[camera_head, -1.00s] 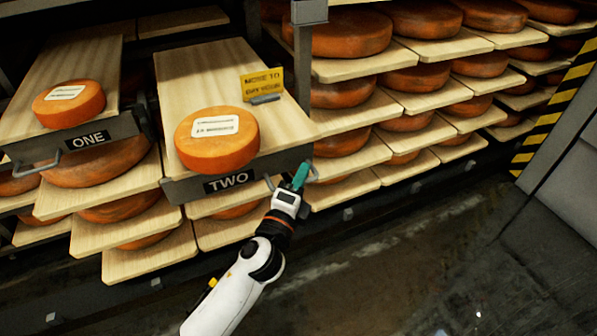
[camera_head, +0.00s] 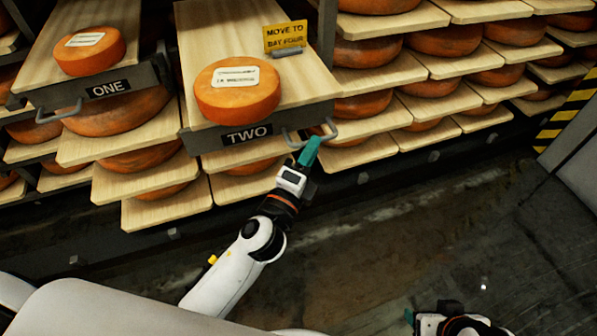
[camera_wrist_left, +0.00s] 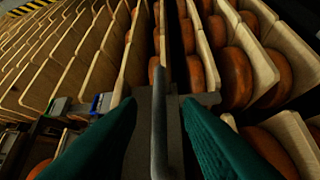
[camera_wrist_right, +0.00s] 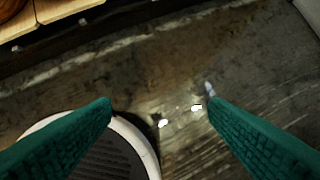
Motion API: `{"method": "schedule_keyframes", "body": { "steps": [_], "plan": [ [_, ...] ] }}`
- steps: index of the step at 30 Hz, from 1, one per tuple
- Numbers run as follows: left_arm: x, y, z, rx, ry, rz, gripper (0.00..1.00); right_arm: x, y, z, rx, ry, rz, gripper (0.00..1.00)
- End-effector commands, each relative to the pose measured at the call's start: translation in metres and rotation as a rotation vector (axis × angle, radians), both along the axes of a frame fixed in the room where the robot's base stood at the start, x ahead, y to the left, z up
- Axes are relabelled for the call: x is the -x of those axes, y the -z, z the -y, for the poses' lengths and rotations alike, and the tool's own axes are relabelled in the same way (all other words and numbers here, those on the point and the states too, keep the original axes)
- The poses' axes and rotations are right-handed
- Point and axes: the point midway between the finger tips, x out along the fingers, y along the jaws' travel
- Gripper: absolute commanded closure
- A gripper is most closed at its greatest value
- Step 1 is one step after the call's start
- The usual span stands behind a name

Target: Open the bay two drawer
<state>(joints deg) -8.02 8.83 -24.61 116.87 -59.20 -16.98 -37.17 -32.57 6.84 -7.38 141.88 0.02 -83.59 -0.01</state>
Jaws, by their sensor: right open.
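The bay two drawer is a wooden board with a dark front panel (camera_head: 205,140) labelled TWO. An orange cheese wheel (camera_head: 237,93) with a white label sits on it. Its grey U-shaped handle (camera_head: 333,128) juts from the right part of the front. My left gripper (camera_head: 311,147) is at this handle. In the left wrist view the handle bar (camera_wrist_left: 158,120) stands between the two green fingers (camera_wrist_left: 160,112), with a small gap on each side. My right gripper is open and empty over the floor in the right wrist view (camera_wrist_right: 160,105); part of it shows at the head view's bottom edge.
Drawer ONE (camera_head: 75,105) with its own cheese wheel (camera_head: 90,50) is to the left. A yellow sign (camera_head: 285,38) reading MOVE TO BAY FOUR stands on the drawer two board. Shelves of cheese boards (camera_head: 455,100) fill the right. The floor (camera_head: 400,240) in front is clear.

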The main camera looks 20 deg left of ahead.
Motion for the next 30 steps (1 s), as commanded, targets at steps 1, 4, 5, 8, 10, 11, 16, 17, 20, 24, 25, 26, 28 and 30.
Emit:
{"method": "schedule_keyframes", "body": {
  "steps": [1, 4, 5, 8, 10, 11, 16, 17, 20, 24, 25, 26, 28, 30],
  "plan": [
    [0.013, 0.004, -0.003, 0.001, 0.0, -0.005, 0.67, -0.005, 0.0, -0.002, -0.006, -0.003, 0.024, 0.31],
    [0.032, 0.007, -0.007, 0.001, 0.0, -0.003, 0.67, -0.019, -0.003, -0.006, -0.021, -0.008, 0.099, 0.31],
    [0.037, 0.008, -0.008, 0.002, -0.001, -0.003, 0.67, -0.022, -0.004, -0.007, -0.024, -0.01, 0.117, 0.31],
    [0.051, 0.009, -0.01, 0.002, 0.0, -0.001, 0.67, -0.035, -0.009, -0.012, -0.041, -0.016, 0.192, 0.31],
    [0.058, 0.01, -0.011, 0.002, 0.0, -0.001, 0.67, -0.042, -0.013, -0.014, -0.05, -0.019, 0.233, 0.31],
    [0.06, 0.01, -0.012, 0.001, -0.001, -0.001, 0.67, -0.044, -0.014, -0.015, -0.053, -0.02, 0.246, 0.31],
    [0.066, 0.009, -0.013, 0.0, 0.0, 0.0, 0.67, -0.05, -0.018, -0.017, -0.06, -0.022, 0.283, 0.31],
    [0.066, 0.009, -0.013, 0.0, 0.0, 0.0, 0.67, -0.05, -0.019, -0.017, -0.06, -0.022, 0.284, 0.31],
    [0.066, 0.009, -0.013, 0.0, 0.0, 0.001, 0.67, -0.05, -0.019, -0.017, -0.06, -0.022, 0.284, 0.31],
    [0.066, 0.009, -0.013, 0.0, 0.0, 0.001, 0.67, -0.05, -0.019, -0.017, -0.06, -0.022, 0.283, 0.31],
    [0.066, 0.009, -0.013, 0.0, 0.0, 0.001, 0.67, -0.05, -0.019, -0.017, -0.06, -0.022, 0.283, 0.31],
    [0.066, 0.009, -0.013, 0.0, 0.0, 0.001, 0.67, -0.049, -0.019, -0.017, -0.06, -0.022, 0.283, 0.31],
    [0.066, 0.009, -0.013, 0.0, 0.0, 0.001, 0.67, -0.049, -0.019, -0.017, -0.06, -0.022, 0.283, 0.31],
    [0.066, 0.009, -0.013, 0.002, -0.001, 0.0, 0.67, -0.049, -0.018, -0.016, -0.06, -0.022, 0.282, 0.31]
  ]
}}
